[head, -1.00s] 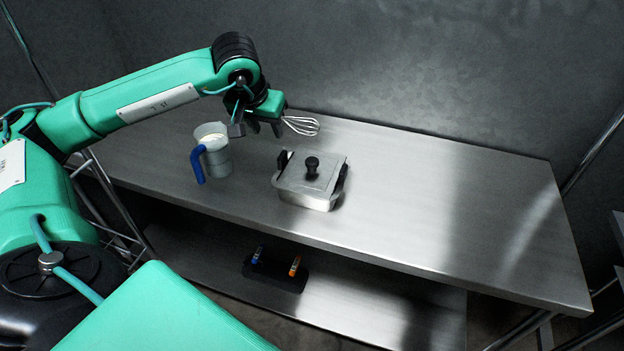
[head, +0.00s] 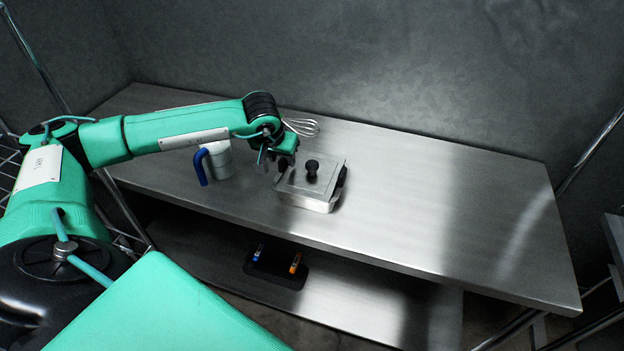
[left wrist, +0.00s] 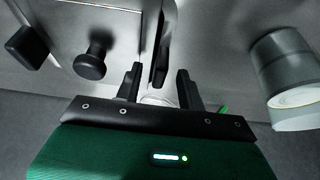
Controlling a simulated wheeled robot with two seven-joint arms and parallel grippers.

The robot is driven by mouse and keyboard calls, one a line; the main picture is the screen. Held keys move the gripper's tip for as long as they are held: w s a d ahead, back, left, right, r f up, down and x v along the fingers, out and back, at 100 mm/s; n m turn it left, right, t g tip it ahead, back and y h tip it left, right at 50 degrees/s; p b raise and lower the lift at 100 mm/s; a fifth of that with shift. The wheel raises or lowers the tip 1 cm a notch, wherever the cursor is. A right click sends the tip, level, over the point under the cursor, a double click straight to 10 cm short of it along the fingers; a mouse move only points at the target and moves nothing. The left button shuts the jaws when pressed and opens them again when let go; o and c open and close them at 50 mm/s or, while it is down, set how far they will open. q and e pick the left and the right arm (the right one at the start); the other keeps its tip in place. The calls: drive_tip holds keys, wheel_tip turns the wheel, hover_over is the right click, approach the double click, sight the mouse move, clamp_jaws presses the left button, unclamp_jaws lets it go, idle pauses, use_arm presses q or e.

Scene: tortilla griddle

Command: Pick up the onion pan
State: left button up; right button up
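The onion pan (head: 325,183) is a rectangular steel pan with a lid, a black knob and black side handles. It stands on the steel table; its lid also shows in the left wrist view (left wrist: 115,25). My left gripper (head: 272,165) is at the pan's left side. In the left wrist view my left gripper (left wrist: 158,72) has its two fingers apart, with the dark side handle (left wrist: 161,45) between them. A gap shows between the fingers and the handle. My right gripper is not in view.
A jug with a blue handle (head: 202,168) stands left of the pan, partly behind my left arm; its body shows in the left wrist view (left wrist: 283,65). A whisk (head: 302,127) lies behind. The table's right half (head: 450,210) is clear. Markers sit in a black tray (head: 275,277) below.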

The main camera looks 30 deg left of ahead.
use_arm(q)
drive_tip(key=shift+c, duration=0.2)
clamp_jaws()
drive_tip(key=shift+r, duration=0.15)
idle(1.1)
